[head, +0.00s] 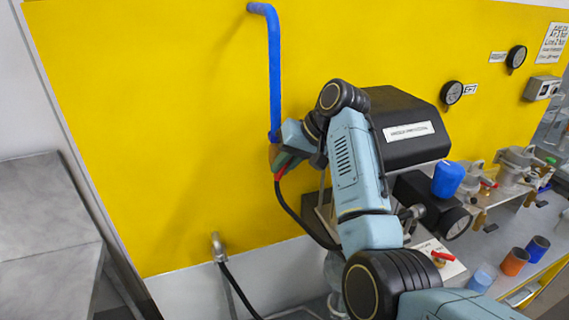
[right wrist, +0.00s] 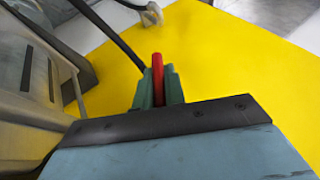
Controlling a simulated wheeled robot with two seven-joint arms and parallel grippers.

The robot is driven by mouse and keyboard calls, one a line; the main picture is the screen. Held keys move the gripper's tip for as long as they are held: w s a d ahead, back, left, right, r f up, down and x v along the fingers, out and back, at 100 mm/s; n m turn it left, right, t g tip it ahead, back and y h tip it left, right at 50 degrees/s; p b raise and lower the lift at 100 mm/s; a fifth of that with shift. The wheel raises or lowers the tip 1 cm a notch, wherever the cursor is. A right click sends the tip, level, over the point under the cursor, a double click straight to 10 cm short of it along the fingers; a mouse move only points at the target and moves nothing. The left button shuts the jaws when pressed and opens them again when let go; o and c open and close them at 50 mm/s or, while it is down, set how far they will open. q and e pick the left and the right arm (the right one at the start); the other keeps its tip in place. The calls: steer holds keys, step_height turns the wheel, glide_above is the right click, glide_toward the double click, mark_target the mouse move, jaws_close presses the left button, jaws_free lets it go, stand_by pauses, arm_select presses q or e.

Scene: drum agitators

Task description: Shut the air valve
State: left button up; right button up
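The air valve sits at the lower end of a blue pipe (head: 275,80) on the yellow wall; my right gripper and arm largely hide its body. Its red lever (head: 283,171) shows between the gripper's green fingers. My right gripper (head: 287,160) is at the valve. In the right wrist view, the right gripper (right wrist: 158,88) has a finger close against each side of the red lever (right wrist: 158,70), with no clear gap, so it looks shut on it. The lever's tip sticks out past the fingers. My left gripper is not in view.
A black hose (head: 300,218) hangs below the valve. A black hood (head: 405,130) stands right of my arm. Pots, a blue container (head: 448,179) and cups (head: 515,262) crowd the right bench. A grey cabinet (head: 45,210) stands left. The yellow wall left of the pipe is clear.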

jaws_close()
steer(key=shift+y, duration=0.6)
steer(key=o, duration=0.6)
jaws_free()
steer(key=shift+d, duration=0.1)
steer(key=shift+r, duration=0.1)
